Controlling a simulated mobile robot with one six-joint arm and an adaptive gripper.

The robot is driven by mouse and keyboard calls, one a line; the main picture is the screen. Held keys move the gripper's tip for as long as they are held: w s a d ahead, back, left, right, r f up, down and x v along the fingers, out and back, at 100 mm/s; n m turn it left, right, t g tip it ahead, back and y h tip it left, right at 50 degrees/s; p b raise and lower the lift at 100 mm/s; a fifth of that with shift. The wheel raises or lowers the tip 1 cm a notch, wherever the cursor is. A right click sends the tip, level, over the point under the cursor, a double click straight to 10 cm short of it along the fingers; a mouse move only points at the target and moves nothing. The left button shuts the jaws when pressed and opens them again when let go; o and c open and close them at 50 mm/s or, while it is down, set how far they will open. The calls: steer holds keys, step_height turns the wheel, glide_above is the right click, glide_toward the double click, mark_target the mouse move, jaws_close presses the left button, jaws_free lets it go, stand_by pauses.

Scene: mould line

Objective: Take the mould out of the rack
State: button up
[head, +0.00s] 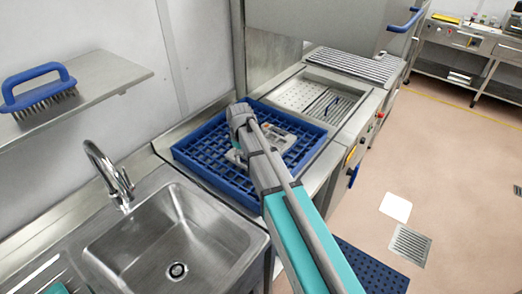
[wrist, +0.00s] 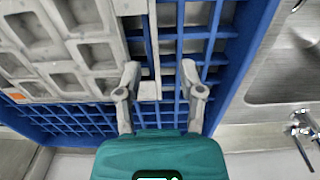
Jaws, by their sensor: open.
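The mould (wrist: 85,50) is a light grey slab with several square recesses and a small orange mark at its corner. It lies in the blue rack (wrist: 225,45), at the left of the wrist view. A grey handle (wrist: 153,50) sticks out from its right side. My gripper (wrist: 160,72) is open, with one finger on either side of the handle's line; I cannot tell whether they touch it. In the head view, the rack (head: 205,172) sits on the counter, and the mould (head: 282,138) is partly hidden by my arm.
A steel sink (head: 150,245) with a tap (head: 108,170) stands left of the rack. A perforated steel basin (head: 310,97) lies behind it to the right. A shelf (head: 110,80) holds a blue brush (head: 38,90). The floor at right is mostly clear.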

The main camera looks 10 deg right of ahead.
steer(key=shift+f, duration=0.1)
stand_by(0.3)
steer(key=f+b, duration=0.3)
steer(key=shift+w+f, duration=0.1)
steer(key=shift+w, duration=0.2)
steer(key=shift+f+b, duration=0.95)
steer(key=shift+b, duration=0.15)
jaws_close()
